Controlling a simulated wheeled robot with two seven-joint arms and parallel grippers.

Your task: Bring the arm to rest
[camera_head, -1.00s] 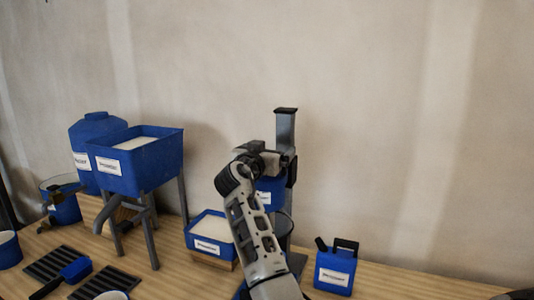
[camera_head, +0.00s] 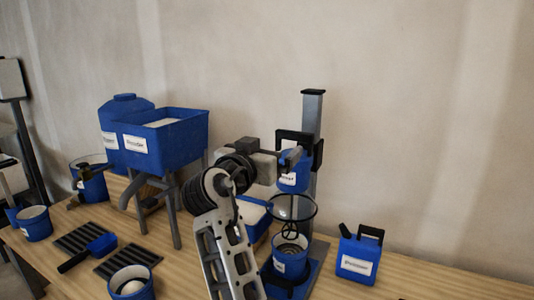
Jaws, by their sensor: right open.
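My right arm comes up from the bottom centre and bends at a dark wrist joint. Its gripper (camera_head: 290,156) is open beside the blue mixer head (camera_head: 293,178) on the grey upright post (camera_head: 312,115). I cannot tell whether the fingers touch the mixer head. Below the head is a whisk inside a clear ring guard (camera_head: 292,208), above a blue bucket (camera_head: 291,258) on the blue stand base. My left gripper is not in view.
A blue hopper (camera_head: 165,140) on grey legs and a blue tank (camera_head: 115,155) stand at the left. A scoop (camera_head: 88,252), dark racks, buckets (camera_head: 131,284) and a blue tray (camera_head: 253,218) crowd the table. A blue jug (camera_head: 359,257) stands right of the mixer; table beyond it is bare.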

